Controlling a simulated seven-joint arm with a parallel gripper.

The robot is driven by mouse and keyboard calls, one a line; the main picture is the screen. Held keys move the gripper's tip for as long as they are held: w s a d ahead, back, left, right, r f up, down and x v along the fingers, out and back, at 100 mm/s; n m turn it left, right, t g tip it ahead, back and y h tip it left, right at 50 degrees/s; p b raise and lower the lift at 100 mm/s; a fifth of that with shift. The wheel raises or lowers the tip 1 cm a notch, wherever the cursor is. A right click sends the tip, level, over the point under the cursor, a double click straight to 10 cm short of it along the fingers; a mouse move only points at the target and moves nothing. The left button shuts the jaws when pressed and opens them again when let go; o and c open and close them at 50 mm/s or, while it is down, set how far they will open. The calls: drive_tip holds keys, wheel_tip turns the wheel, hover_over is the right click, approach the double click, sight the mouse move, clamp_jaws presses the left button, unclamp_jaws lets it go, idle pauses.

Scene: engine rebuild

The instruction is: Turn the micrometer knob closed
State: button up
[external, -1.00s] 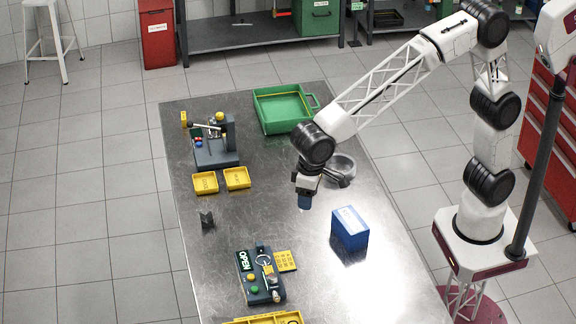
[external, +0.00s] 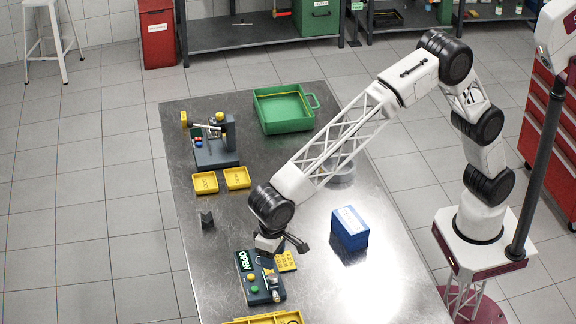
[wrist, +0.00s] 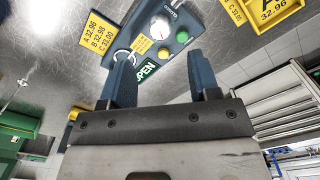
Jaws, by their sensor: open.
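The micrometer station (external: 262,294) is a dark block near the front of the table, with a lit OPEN sign (external: 244,261). In the wrist view the OPEN sign (wrist: 147,71) lies between my fingers. A silver metal ring (wrist: 124,57), apparently the micrometer frame, is partly hidden behind the left finger. A round silver part (wrist: 160,28), perhaps the knob, lies beyond the fingertips. My gripper (wrist: 160,72) is open, with nothing seen held between its blue fingers. In the external view my gripper (external: 267,256) is above the station's far end and hides part of the micrometer.
Yellow button (wrist: 163,53) and green button (wrist: 182,37) sit on the station. A yellow number card (external: 286,261) is beside it. A yellow tray (external: 236,321) is in front. A blue box (external: 350,229) stands to the right. Bare table lies between box and station.

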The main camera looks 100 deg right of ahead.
sight(272, 287)
idle(0.3)
drive_tip(key=shift+f, duration=3.9)
drive_tip(key=c, duration=0.9)
